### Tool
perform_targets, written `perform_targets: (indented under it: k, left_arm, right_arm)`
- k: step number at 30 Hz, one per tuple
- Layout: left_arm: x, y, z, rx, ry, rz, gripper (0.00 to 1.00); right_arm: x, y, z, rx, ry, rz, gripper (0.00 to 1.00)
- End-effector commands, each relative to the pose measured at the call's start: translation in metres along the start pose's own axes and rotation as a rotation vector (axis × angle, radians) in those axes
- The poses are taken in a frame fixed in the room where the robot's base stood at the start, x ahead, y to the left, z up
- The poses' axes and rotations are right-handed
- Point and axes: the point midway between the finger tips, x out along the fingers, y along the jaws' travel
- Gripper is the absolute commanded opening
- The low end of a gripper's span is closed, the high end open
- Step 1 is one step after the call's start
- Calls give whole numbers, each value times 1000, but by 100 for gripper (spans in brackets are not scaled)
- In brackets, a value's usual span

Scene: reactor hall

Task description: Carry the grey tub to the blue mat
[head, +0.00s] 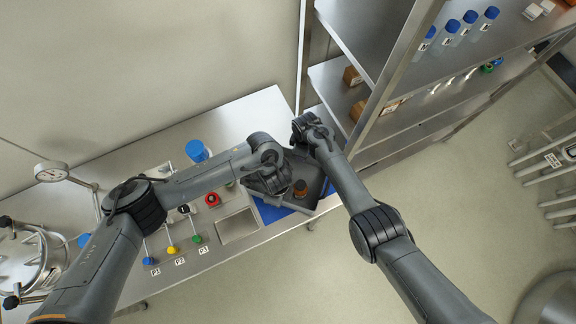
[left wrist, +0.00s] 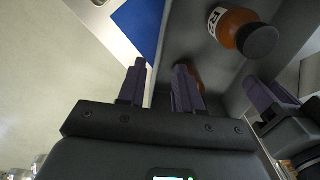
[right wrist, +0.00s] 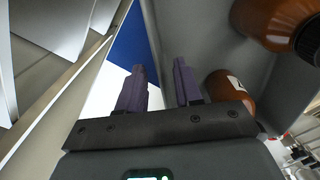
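The grey tub (head: 312,172) stands over the blue mat (head: 270,212) on the steel bench; I cannot tell whether it rests fully on it. Mat shows at the tub's near side. Amber bottles with dark caps are inside the tub, one clear in the left wrist view (left wrist: 238,30). My left gripper (left wrist: 160,82) is open, its fingers on either side of a tub wall, with a gap showing. My right gripper (right wrist: 160,85) is likewise open around another part of the tub's wall. In the head view my arms hide parts of the tub.
A steel shelf rack (head: 385,75) with blue-capped bottles (head: 470,22) stands to the right of the bench. Left of the tub are a blue-capped container (head: 197,151), a recessed tray (head: 238,226), a red knob (head: 212,199) and small coloured valves. Open floor lies in front.

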Motion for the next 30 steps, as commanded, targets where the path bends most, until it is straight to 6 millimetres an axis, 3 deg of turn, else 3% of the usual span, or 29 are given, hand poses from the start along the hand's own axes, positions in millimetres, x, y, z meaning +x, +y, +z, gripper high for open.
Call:
perform_targets:
  k: [15,21,30]
  left_arm:
    - [0,0,0,0,0,0,34]
    - [0,0,0,0,0,0,34]
    - [0,0,0,0,0,0,34]
  right_arm:
    - [-80,0,-1,1,2,1,34]
    - [-94,0,0,-1,0,0,34]
    - [-96,0,0,-1,0,0,34]
